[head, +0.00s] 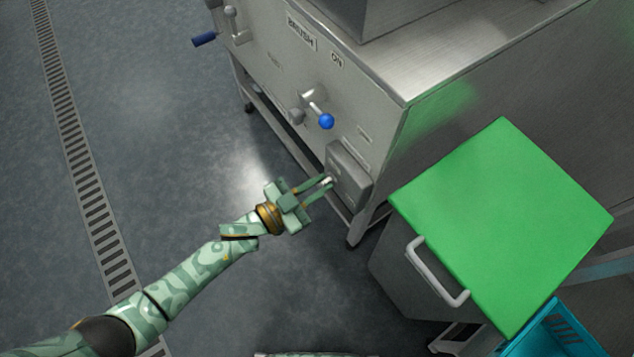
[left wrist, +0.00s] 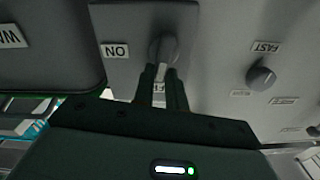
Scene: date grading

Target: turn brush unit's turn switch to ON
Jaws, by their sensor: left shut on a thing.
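The brush unit (head: 375,112) is a steel cabinet with a BRUSH label at the top centre of the head view. Its turn switch (left wrist: 163,48) is a grey knob with a short handle on a grey box (head: 348,178) low on the front panel. In the left wrist view the handle points down the picture, and an ON label (left wrist: 115,50) sits to its left. My left gripper (head: 329,182) reaches the box, shut on the switch handle; its fingers (left wrist: 162,90) flank the handle and partly hide a label below. My right gripper is not in view.
A blue-ball lever (head: 326,121) and a blue-handled lever (head: 204,39) stick out of the panel. A round knob (left wrist: 261,78) is right of the switch. A green-lidded bin (head: 505,220) and cyan crate (head: 555,335) stand right. Floor at left is clear.

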